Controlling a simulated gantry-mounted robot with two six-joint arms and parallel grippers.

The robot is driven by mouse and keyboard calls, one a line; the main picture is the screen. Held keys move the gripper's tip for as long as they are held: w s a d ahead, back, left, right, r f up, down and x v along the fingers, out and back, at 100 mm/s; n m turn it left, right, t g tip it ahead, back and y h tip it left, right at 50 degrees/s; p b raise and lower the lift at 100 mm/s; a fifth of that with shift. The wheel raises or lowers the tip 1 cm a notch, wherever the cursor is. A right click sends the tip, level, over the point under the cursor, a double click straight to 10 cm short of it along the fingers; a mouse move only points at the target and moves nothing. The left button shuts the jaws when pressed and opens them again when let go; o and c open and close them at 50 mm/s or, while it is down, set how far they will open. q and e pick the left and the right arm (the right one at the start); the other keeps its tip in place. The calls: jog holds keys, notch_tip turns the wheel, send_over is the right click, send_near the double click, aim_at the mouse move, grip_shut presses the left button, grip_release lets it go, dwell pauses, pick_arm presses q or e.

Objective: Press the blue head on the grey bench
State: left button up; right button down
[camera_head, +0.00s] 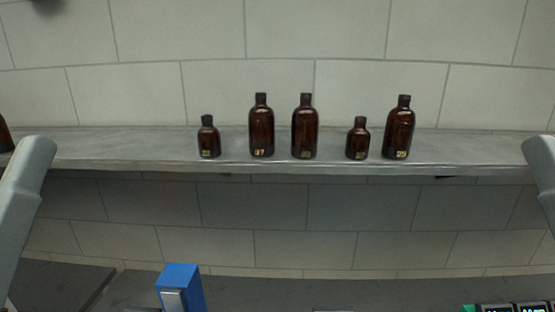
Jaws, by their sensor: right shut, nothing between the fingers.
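The blue head (181,287) stands at the bottom edge of the view, left of the middle. It is a bright blue upright block with a pale grey panel on its front, and its lower part is cut off by the frame. The grey bench (260,289) shows as a dark grey strip around and behind it. A thin pale sliver at the bottom edge, right of the blue head, seems to be the top of my right gripper (333,310). It is shut and apart from the blue head; its fingers are mostly out of frame. My left gripper is out of view.
A grey shelf (120,150) crosses the wall above the bench. Several amber bottles stand on it, including a tall one (398,128) and a small one (208,138). Dark devices with a green part (468,308) are cut off at the bottom right.

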pick_arm(q)
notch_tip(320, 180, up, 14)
jog(key=p, duration=1)
pick_arm(e)
notch_tip(320, 180, up, 14)
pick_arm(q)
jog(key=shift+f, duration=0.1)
pick_arm(e)
jog(key=shift+f, duration=0.1)
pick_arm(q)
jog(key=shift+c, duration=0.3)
